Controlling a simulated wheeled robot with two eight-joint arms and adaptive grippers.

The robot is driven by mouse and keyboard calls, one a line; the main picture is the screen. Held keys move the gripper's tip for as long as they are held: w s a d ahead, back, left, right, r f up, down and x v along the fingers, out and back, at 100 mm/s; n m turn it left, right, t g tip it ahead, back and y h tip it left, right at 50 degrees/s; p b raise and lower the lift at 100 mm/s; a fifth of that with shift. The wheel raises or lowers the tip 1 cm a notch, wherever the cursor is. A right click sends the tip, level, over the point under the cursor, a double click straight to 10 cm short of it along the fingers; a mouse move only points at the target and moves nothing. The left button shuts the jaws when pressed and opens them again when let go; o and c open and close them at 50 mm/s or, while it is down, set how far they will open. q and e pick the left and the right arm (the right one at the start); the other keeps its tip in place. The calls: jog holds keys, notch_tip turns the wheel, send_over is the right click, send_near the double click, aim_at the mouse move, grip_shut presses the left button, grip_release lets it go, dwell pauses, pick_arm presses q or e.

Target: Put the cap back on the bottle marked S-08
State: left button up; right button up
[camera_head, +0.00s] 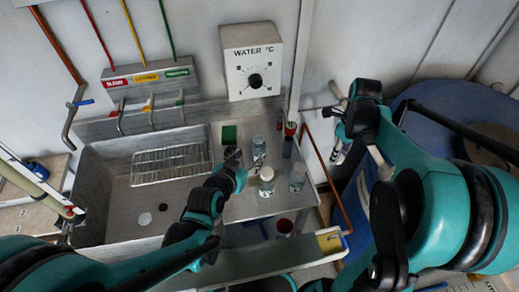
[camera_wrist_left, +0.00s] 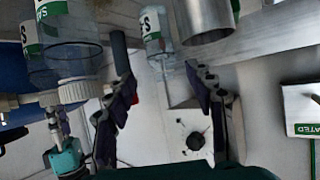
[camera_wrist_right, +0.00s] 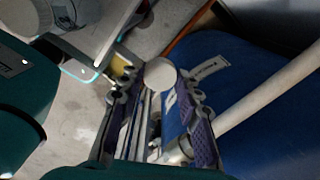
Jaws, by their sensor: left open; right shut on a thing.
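Several small clear bottles stand on the steel counter right of the sink. One bottle has a white cap (camera_head: 266,173), another bottle (camera_head: 298,178) stands to its right, and a third bottle (camera_head: 259,148) stands farther back. I cannot read S-08 on any. My left gripper (camera_head: 235,158) is open beside the bottles, with nothing visible between its fingers. In the left wrist view, a white-collared bottle (camera_wrist_left: 62,62) and a green-labelled bottle (camera_wrist_left: 152,30) show near the fingers. My right gripper (camera_wrist_right: 158,85) is shut on a round white cap (camera_wrist_right: 160,74), away to the right of the bottles.
A sink with a wire rack (camera_head: 168,164) lies left of the bottles. A green block (camera_head: 229,135) and a dark tube (camera_head: 288,147) are at the counter's back. A water dial box (camera_head: 253,62) hangs on the wall.

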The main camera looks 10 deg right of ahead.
aim_at(256, 149)
pick_arm(q)
jog(key=b+x, duration=0.1)
jog(key=x, duration=0.3)
jog(key=shift+w+d+f, duration=0.15)
jog(key=shift+w+f, duration=0.05)
jog(key=shift+f, duration=0.05)
pick_arm(e)
jog(key=shift+w+f, duration=0.1)
jog(key=shift+f, duration=0.75)
pick_arm(q)
jog(key=shift+w+d+f, duration=0.1)
jog(key=shift+w+d, duration=0.1)
jog(key=shift+w, duration=0.1)
jog(key=b+x, duration=0.2)
jog(key=x, duration=0.3)
jog(key=shift+w+f, duration=0.15)
jog(key=shift+f, duration=0.05)
jog(key=shift+w+d, duration=0.2)
pick_arm(e)
jog(key=shift+f, duration=0.9)
